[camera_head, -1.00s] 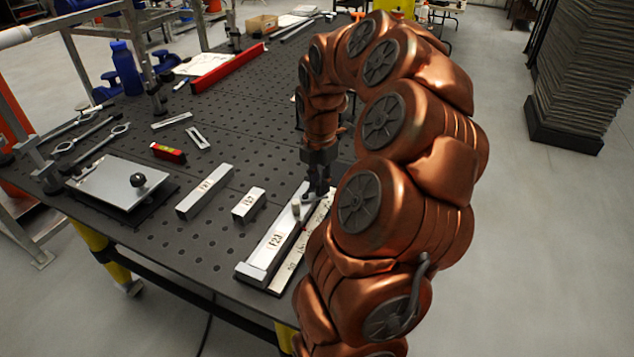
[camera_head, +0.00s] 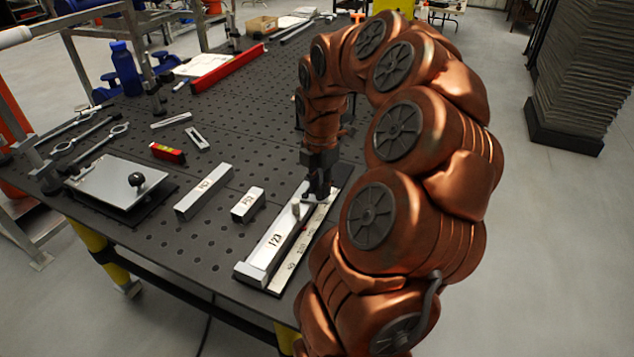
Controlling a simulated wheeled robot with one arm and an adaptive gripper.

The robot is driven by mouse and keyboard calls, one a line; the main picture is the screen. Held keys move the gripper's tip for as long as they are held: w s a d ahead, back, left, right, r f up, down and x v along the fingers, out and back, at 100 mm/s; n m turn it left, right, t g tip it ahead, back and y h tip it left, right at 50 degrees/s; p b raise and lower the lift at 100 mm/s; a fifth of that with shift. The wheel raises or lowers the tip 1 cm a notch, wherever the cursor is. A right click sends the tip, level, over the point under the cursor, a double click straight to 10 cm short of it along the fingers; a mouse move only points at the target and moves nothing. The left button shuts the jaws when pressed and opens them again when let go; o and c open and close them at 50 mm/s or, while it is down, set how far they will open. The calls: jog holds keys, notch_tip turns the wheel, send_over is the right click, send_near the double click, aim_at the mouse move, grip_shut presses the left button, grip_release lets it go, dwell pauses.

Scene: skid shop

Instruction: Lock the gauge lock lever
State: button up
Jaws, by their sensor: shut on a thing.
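The gauge (camera_head: 268,243) is a long pale metal fixture near the front edge of the dark perforated table, with a raised block at its near end and dark markings on top. A small upright light-coloured peg (camera_head: 296,211) stands on it near its far part. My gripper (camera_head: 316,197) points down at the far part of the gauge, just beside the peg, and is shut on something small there. The lock lever itself is too small and too hidden by the fingers to make out clearly.
Two marked metal bars (camera_head: 204,191) and (camera_head: 248,204) lie left of the gauge. A metal plate with a black knob (camera_head: 137,180), a small red level (camera_head: 167,152) and a long red bar (camera_head: 228,68) lie farther left and back. The table between is mostly clear.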

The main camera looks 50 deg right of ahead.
aim_at(319, 190)
jog(key=shift+s+a, duration=0.1)
jog(key=shift+a, duration=0.05)
jog(key=shift+s+a, duration=0.1)
jog(key=shift+a, duration=0.15)
dwell(0.5)
jog(key=o, duration=1)
jog(key=shift+o, duration=0.2)
jog(key=shift+r, duration=0.15)
jog(key=shift+r+p, duration=1.35)
jog(key=shift+r, duration=2)
